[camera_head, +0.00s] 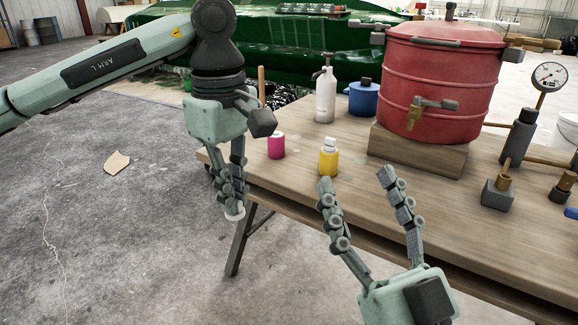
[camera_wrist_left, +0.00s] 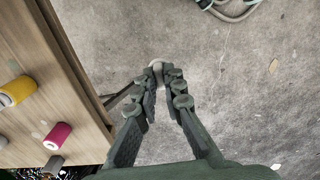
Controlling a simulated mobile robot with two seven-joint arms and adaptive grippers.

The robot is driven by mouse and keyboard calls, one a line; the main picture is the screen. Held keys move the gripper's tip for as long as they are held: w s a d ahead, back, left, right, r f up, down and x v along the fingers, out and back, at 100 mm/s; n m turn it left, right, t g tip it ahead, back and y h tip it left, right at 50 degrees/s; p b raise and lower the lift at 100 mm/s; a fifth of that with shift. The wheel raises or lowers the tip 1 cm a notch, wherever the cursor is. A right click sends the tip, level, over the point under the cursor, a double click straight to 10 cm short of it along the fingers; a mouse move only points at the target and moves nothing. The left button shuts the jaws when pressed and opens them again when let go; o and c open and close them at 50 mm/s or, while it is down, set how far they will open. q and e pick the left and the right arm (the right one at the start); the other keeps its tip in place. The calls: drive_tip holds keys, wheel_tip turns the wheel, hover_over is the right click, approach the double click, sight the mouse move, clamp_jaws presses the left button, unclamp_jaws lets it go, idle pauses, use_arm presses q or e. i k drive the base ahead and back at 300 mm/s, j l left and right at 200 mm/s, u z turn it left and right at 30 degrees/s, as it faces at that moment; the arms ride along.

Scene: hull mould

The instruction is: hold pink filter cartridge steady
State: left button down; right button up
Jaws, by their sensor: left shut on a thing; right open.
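The pink filter cartridge (camera_head: 276,146) stands upright near the table's left edge, with a white top. It also shows in the left wrist view (camera_wrist_left: 57,136), and no gripper touches it. My left gripper (camera_head: 230,202) hangs beside the table's left edge, over the floor. It is shut on a small white object (camera_head: 235,213), mostly hidden by the fingers; a pale part of it shows at the fingertips in the left wrist view (camera_wrist_left: 157,66). My right gripper (camera_head: 356,182) is open and empty over the table's front edge, its fingers spread.
Behind are a white bottle (camera_head: 325,95) and a blue pot (camera_head: 363,99). A large red vessel (camera_head: 440,80) and gauge fittings (camera_head: 520,140) fill the right. The floor at left is mostly clear.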

sight(276, 143)
drive_tip(key=i, duration=1)
